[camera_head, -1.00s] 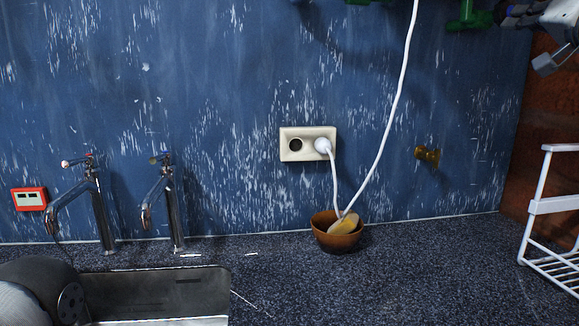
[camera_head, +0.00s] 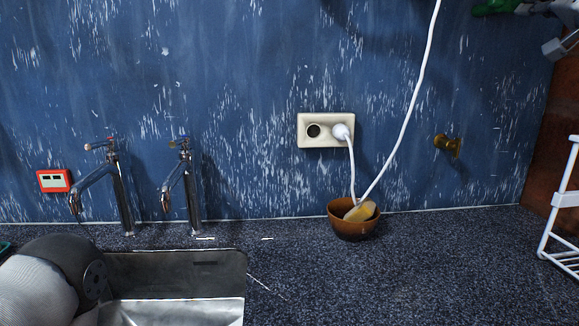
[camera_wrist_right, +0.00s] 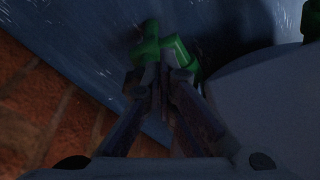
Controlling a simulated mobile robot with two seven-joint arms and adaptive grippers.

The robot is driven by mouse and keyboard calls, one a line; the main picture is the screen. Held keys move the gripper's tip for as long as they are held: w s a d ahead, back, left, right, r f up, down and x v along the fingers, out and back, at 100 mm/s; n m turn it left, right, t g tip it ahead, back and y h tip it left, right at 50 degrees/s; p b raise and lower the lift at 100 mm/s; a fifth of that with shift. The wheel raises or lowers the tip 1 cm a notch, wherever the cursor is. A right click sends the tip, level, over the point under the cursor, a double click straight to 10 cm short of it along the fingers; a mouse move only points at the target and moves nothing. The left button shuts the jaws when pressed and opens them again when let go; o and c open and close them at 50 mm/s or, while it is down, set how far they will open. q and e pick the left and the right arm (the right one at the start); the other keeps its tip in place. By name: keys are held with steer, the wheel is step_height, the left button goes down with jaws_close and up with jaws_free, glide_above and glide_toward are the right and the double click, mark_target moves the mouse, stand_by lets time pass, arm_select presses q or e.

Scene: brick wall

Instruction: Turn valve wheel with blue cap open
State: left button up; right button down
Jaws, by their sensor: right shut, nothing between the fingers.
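No wheel with a clearly blue cap can be made out. The right tap (camera_head: 192,190) in the head view has a small handle (camera_head: 180,143) that looks bluish. The left tap (camera_head: 122,195) has a reddish-marked handle. A green fitting (camera_head: 490,8) is cut off at the top right edge. In the right wrist view a green fitting (camera_wrist_right: 165,50) lies just beyond my right gripper (camera_wrist_right: 160,75). The right gripper is shut and empty, its fingers together at or close to the green part; contact is unclear. My left gripper is not in view.
A wall socket (camera_head: 325,131) holds a white plug, its cord passing a brown bowl (camera_head: 352,226). A brass fitting (camera_head: 447,146) juts from the blue wall. Bricks (camera_wrist_right: 40,110) fill the wrist view's left.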

steer(key=shift+d+f, duration=0.15)
steer(key=shift+d+f, duration=0.3)
steer(key=shift+d, duration=0.25)
steer(key=shift+d+f, duration=0.3)
steer(key=shift+d, duration=0.25)
stand_by(0.3)
steer(key=v, duration=0.5)
steer(key=shift+s+d+r, duration=0.1)
steer(key=shift+s+d, duration=0.25)
steer(key=shift+s, duration=0.05)
